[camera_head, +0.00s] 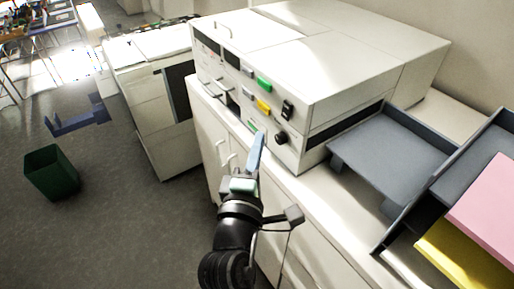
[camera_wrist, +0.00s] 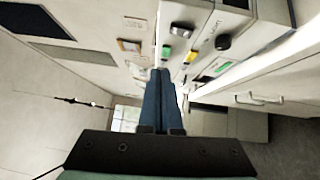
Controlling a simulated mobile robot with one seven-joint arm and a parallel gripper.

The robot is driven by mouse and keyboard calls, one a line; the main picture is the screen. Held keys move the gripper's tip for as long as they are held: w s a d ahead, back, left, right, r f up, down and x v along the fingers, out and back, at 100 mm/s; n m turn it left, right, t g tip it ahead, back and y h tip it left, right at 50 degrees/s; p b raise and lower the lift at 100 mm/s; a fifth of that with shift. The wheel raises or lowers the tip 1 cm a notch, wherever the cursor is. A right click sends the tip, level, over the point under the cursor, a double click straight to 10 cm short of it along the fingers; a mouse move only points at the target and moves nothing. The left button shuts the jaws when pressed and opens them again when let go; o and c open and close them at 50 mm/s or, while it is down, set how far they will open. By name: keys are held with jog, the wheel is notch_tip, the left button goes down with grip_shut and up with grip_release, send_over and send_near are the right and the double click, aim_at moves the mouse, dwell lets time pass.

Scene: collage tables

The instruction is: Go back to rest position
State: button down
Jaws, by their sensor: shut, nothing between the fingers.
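My gripper (camera_head: 258,150) is shut and empty in the head view, its blue fingers pressed together and pointing up at the front of a large white machine (camera_head: 330,80). The fingers are close to the machine's lower front, near the cabinet edge; I cannot tell whether they touch it. In the wrist view my gripper (camera_wrist: 160,75) shows its two blue fingers side by side. A green button (camera_wrist: 166,52) and a yellow button (camera_wrist: 190,57) on the machine's panel lie just beyond the tips. My black arm comes up from the bottom of the head view.
Grey paper trays (camera_head: 385,150) stand on the white cabinet at right, with pink sheets (camera_head: 488,205) and yellow sheets (camera_head: 460,258). A dark green bin (camera_head: 52,172) stands on the floor at left. A white copier (camera_head: 150,95) stands behind. Grey floor (camera_head: 120,225) is clear at lower left.

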jog(key=shift+d+f, duration=0.1)
jog(key=shift+d, duration=0.1)
jog(key=shift+s+a, duration=0.1)
jog(key=shift+s, duration=0.05)
notch_tip(320, 180, up, 20)
jog(key=s+d+r+m+t, duration=0.15)
jog(key=m+t, duration=0.25)
jog(key=m, duration=0.5)
jog(key=s+r+m+t+y, duration=0.1)
jog(key=s+r+m, duration=0.3)
jog(key=r, duration=0.5)
jog(key=s+r+m+t+y, duration=0.2)
jog(key=s+r+m+t, duration=0.1)
jog(key=s+r, duration=0.5)
jog(key=shift+a+r+m+t, duration=0.2)
jog(key=shift+r+m+t, duration=0.25)
jog(key=shift+r, duration=0.35)
